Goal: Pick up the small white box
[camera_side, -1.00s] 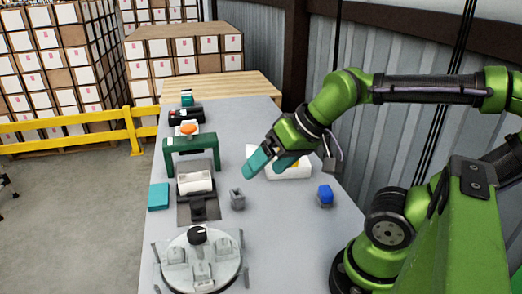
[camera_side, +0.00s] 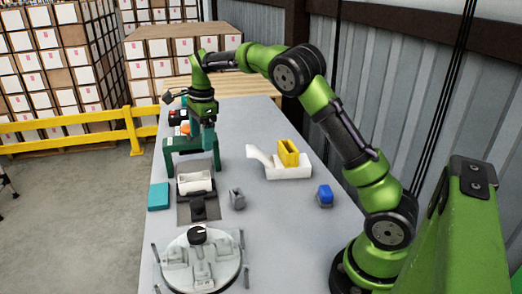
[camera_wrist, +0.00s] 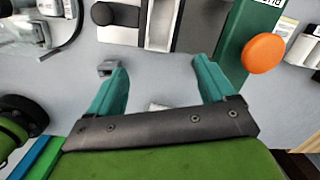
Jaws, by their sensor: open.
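A white open-topped box (camera_side: 195,183) sits on a dark plate in front of the green arch in the side view. In the wrist view a white block-like part (camera_wrist: 160,24) at the top may be the same box, cut by the edge. My gripper (camera_side: 201,128) points down near the green arch, at the far end of the table. In the wrist view my gripper (camera_wrist: 160,66) has its two teal fingers wide apart, with bare grey table between the tips. A small pale thing (camera_wrist: 158,106) near the palm is mostly hidden. Which white item is the small white box I cannot tell for sure.
The green arch (camera_side: 170,152) stands close to my gripper. An orange disc (camera_wrist: 263,53) lies right of the fingers. A white tray (camera_side: 290,173) holds a yellow piece (camera_side: 288,152). A teal block (camera_side: 158,196), a blue-topped piece (camera_side: 325,194) and a round fixture (camera_side: 212,278) stand around.

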